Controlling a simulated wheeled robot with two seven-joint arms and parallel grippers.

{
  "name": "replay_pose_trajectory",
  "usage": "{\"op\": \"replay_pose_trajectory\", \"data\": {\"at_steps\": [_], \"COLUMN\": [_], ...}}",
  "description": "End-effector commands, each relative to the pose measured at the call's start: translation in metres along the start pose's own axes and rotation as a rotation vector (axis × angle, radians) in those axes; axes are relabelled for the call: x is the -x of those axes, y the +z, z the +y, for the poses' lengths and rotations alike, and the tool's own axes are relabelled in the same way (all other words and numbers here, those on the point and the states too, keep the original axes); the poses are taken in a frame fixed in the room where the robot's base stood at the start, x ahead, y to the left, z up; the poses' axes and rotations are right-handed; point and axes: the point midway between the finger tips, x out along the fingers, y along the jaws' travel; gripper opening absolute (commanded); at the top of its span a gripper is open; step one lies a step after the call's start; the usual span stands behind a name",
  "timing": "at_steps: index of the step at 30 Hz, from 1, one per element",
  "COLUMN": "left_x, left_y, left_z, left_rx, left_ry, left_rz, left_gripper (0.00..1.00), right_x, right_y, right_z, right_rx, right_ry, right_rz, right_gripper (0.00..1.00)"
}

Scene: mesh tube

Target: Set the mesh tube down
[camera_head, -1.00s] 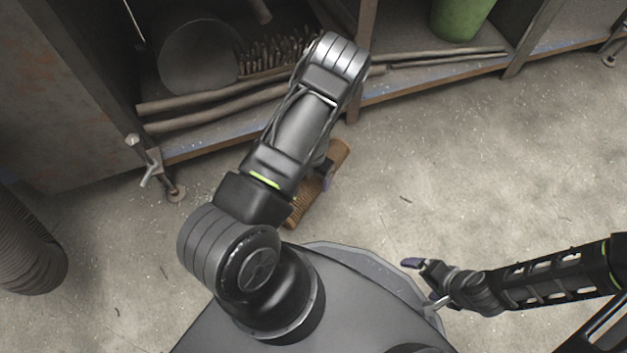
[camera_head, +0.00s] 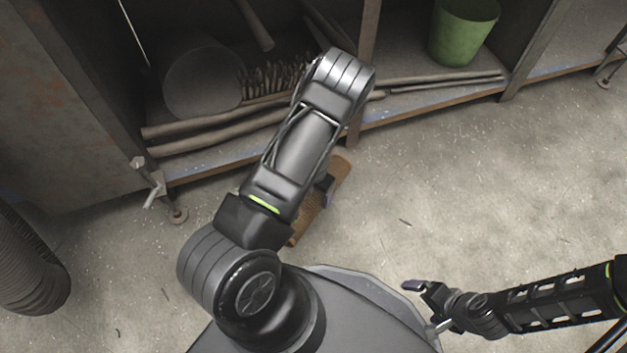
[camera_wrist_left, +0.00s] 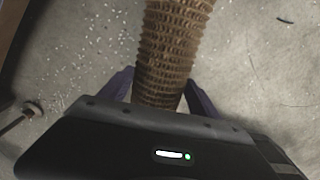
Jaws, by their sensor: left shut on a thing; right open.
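The mesh tube is a brown ribbed cylinder. In the head view the mesh tube (camera_head: 338,181) shows beyond my left arm, partly hidden by it, low over the floor. In the left wrist view the tube (camera_wrist_left: 172,45) runs from the top edge down between the two purple fingers of my left gripper (camera_wrist_left: 160,92), which is shut on it. In the head view only a bit of the left gripper (camera_head: 326,186) shows beside the tube. I cannot tell whether the tube touches the floor. My right gripper (camera_head: 422,296) is open and empty at the lower right.
A wooden shelf unit (camera_head: 430,105) with rods and a green bucket (camera_head: 464,30) stands at the back. A clamp (camera_head: 150,180) is at its front edge. A grey ribbed hose (camera_head: 30,265) is at the left. The concrete floor (camera_head: 500,180) at the right is clear.

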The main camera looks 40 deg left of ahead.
Motion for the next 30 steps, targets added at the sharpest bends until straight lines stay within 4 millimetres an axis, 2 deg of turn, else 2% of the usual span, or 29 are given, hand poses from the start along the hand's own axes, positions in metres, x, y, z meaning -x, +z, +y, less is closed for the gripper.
{"op": "replay_pose_trajectory", "data": {"at_steps": [5,8,11,14,19,24,30], "left_x": [0.011,0.026,0.051,0.083,0.156,0.228,0.315], "left_y": [0.020,0.043,0.072,0.102,0.145,0.168,0.180], "left_z": [-0.011,-0.024,-0.042,-0.064,-0.099,-0.120,-0.130], "left_rx": [-0.125,-0.294,-0.539,-0.845,-1.452,-2.020,-2.622], "left_ry": [0.001,0.003,0.005,0.006,0.009,0.010,0.014], "left_rz": [-0.006,-0.007,-0.009,-0.009,-0.011,-0.009,-0.006], "left_gripper": [0.02,0.02,0.02,0.02,0.02,0.02,0.02], "right_x": [0.000,0.000,0.000,0.000,0.000,0.000,0.000], "right_y": [0.000,0.000,0.000,0.000,0.000,0.000,0.000], "right_z": [0.000,0.000,0.000,0.000,0.000,0.000,0.000], "right_rx": [0.000,0.000,0.000,0.000,0.000,0.000,0.000], "right_ry": [0.000,0.000,0.000,0.000,0.000,0.000,0.000], "right_rz": [0.000,0.000,0.000,0.000,0.000,0.000,0.000], "right_gripper": [0.93,0.93,0.93,0.93,0.93,0.93,0.93]}}
